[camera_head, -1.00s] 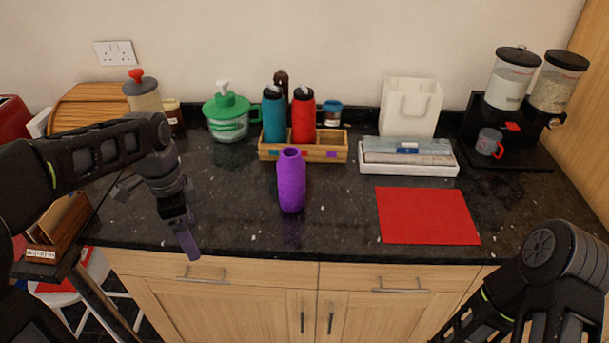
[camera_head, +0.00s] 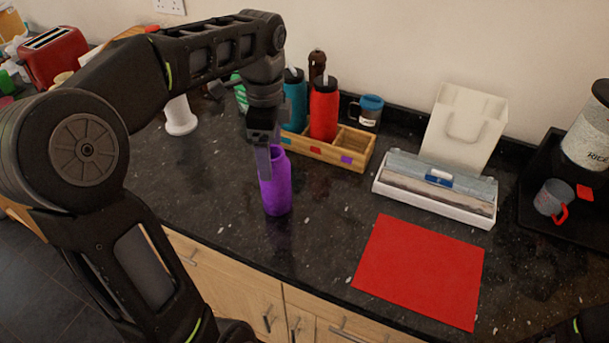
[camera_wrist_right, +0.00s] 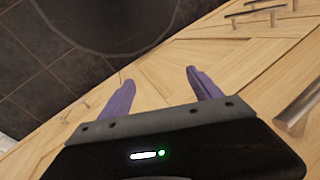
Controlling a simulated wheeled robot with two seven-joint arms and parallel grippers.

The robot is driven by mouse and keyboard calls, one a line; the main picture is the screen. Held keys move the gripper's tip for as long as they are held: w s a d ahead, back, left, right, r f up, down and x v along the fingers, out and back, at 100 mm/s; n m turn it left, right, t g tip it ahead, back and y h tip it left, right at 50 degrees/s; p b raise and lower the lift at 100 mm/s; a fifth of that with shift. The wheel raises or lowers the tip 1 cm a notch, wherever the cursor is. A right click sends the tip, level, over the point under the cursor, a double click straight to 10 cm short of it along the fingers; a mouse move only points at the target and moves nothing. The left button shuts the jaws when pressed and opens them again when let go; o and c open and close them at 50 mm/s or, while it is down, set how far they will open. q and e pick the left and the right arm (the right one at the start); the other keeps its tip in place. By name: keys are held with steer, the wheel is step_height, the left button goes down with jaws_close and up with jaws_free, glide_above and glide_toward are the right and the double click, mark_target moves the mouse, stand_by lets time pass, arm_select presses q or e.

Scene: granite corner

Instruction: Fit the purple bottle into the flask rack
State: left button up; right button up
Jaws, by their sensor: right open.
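The purple bottle (camera_head: 277,190) stands upright on the dark counter, in front of the flask rack. The wooden flask rack (camera_head: 328,152) holds a teal bottle (camera_head: 295,100) and a red bottle (camera_head: 323,110). Its right compartment, above a purple marker, is empty. My left gripper (camera_head: 264,162) points down at the purple bottle's upper left side and covers part of it. I cannot tell whether it touches the bottle or how far its fingers are apart. My right gripper (camera_wrist_right: 160,80) is open and empty in the right wrist view, above the floor and beside the wooden cabinet fronts.
A red mat (camera_head: 420,270) lies on the counter to the right. A white tray with a box (camera_head: 435,190) and a white bag-shaped holder (camera_head: 465,130) stand behind it. A mug (camera_head: 370,110) is behind the rack. The counter between bottle and mat is clear.

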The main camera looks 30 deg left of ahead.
mark_target(274, 176)
arm_select(q)
steer(key=shift+w+d, duration=0.2)
steer(key=shift+w, duration=0.05)
steer(key=shift+s+a, duration=0.1)
steer(key=shift+f, duration=1.35)
steer(key=shift+s+f+p, duration=0.1)
steer(key=shift+f+p, duration=0.35)
steer(key=shift+f, duration=0.05)
step_height(274, 176, down, 4)
steer(key=shift+f+p, duration=0.1)
steer(key=shift+p, duration=0.35)
